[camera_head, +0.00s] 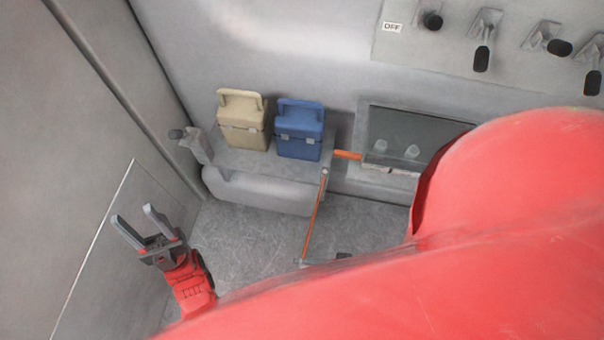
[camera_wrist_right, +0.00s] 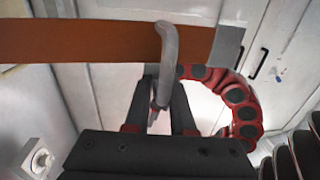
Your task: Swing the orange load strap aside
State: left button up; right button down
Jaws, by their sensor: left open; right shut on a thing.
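The orange load strap (camera_head: 314,215) shows in the head view as a narrow slanted band in front of the bench, with a grey end at its top. In the right wrist view the strap (camera_wrist_right: 90,42) runs broad across the upper left and ends in a grey piece (camera_wrist_right: 227,46). A grey curved handle (camera_wrist_right: 167,50) crosses it. My right gripper (camera_wrist_right: 159,88) is shut on this handle's lower part. In the head view I cannot make out this gripper; my red arm covers much of the right side. My left gripper (camera_head: 132,213) is open and empty, left of the bench.
A beige case (camera_head: 243,125) and a blue case (camera_head: 299,132) stand on the grey bench (camera_head: 262,200). A short orange piece (camera_head: 347,154) lies right of them, beside a dark-windowed recess (camera_head: 410,130). Several black-knobbed levers (camera_head: 481,58) line the wall. Floor shows between bench and arm.

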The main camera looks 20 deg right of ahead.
jog(key=shift+s+f, duration=0.2)
jog(key=c, duration=0.9)
grip_release()
jog(key=shift+a+r, duration=0.1)
jog(key=shift+a, duration=0.05)
jog(key=shift+s+d, duration=0.1)
jog(key=shift+d, duration=0.3)
jog(key=b+v, duration=0.4)
jog(key=v, duration=1.2)
jog(key=shift+s+d, duration=0.25)
jog(key=shift+d, duration=0.05)
